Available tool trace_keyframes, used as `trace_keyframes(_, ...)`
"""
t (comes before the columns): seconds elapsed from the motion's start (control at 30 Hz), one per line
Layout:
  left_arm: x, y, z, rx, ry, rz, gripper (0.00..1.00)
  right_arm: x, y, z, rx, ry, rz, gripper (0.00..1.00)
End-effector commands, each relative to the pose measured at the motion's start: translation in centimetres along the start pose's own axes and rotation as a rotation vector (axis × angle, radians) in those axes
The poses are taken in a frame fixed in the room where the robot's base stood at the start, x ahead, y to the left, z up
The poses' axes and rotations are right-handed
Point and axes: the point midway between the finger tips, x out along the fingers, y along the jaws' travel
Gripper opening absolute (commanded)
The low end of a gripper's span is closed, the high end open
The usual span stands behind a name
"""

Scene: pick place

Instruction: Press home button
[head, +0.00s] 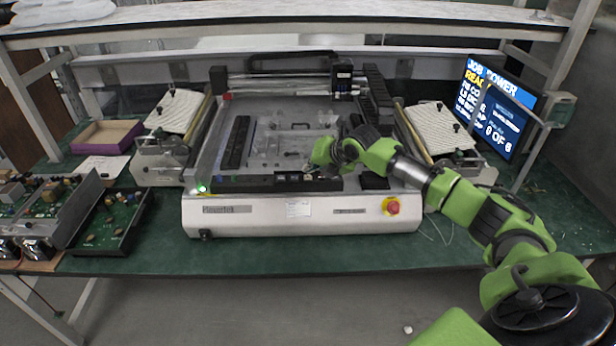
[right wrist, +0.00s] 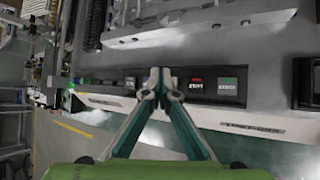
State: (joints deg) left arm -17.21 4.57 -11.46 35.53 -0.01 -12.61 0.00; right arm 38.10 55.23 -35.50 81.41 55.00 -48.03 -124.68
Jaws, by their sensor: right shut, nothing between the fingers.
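The machine (head: 300,215) stands on the green bench, with a dark control strip (head: 260,184) along its front edge. Contact cannot be told. The fingertips hide part of the strip. My left gripper is not in view.
A red stop knob (head: 390,206) sits on the machine's front right. A screen (head: 490,108) stands at the right. Open circuit-board units (head: 110,222) and a purple-edged box (head: 107,136) are at the left. Bare green bench lies in front of the machine.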

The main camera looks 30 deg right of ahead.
Motion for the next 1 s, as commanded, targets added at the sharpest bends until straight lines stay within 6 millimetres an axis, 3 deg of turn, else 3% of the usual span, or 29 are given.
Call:
trace_keyframes(0.53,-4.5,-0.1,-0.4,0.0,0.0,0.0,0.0,-3.4,2.5,2.5,0.0,-0.001,0.0,0.0)
trace_keyframes(1.0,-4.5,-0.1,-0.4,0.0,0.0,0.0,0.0,-3.5,2.5,2.5,0.0,0.0,0.0,0.0)
